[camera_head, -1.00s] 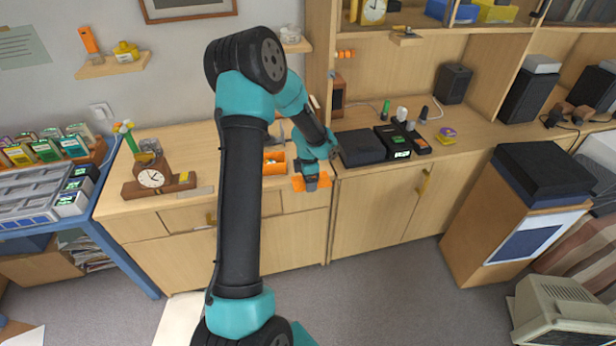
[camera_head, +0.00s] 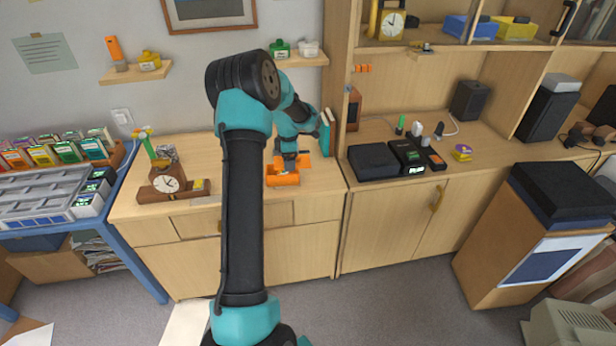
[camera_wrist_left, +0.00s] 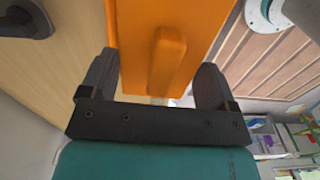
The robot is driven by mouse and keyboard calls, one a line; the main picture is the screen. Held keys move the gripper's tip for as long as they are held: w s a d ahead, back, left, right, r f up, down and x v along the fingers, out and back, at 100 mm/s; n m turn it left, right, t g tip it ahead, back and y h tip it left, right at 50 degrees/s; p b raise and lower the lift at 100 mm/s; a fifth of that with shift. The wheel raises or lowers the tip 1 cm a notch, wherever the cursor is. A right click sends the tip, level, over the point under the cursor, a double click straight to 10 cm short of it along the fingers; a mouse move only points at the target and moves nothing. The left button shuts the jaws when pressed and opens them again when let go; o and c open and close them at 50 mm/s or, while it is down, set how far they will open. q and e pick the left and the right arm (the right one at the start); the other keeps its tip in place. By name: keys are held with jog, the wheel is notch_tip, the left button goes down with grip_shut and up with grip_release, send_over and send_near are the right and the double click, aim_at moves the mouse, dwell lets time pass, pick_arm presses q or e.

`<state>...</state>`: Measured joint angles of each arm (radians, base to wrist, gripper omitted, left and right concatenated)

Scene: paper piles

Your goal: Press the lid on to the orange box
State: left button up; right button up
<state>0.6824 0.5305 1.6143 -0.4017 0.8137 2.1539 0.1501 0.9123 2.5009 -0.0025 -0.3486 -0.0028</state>
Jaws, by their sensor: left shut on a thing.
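The orange box (camera_head: 283,180) sits on the wooden cabinet top, right of the clock, partly hidden by my left arm. My left gripper (camera_head: 289,158) is just behind and above the box's front side. It is shut on the orange lid (camera_head: 304,160), whose edge shows to the right of the fingers. In the left wrist view the flat orange lid (camera_wrist_left: 205,22) with its raised ridge fills the space between the dark fingers. Whether the lid touches the box cannot be told. My right gripper is not in view.
A wooden clock (camera_head: 168,184) stands to the left on the same top. A tall cabinet side panel (camera_head: 341,95) and upright green books (camera_head: 327,132) are close to the right of the gripper. A small shelf (camera_head: 303,61) hangs above. The top's front strip is mostly clear.

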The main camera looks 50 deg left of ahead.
aim_at(278, 157)
pick_arm(q)
jog(key=a, duration=0.1)
jog(key=s+a+r, duration=0.1)
jog(key=a, duration=0.1)
jog(key=a+r, duration=0.1)
jog(key=shift+s+a+r, duration=0.25)
jog(key=shift+s+a, duration=0.05)
jog(key=shift+a, duration=0.05)
jog(key=shift+f, duration=0.15)
jog(key=shift+f, duration=3.05)
jog(key=shift+f, duration=0.2)
jog(key=o, duration=0.8)
jog(key=shift+r, duration=0.15)
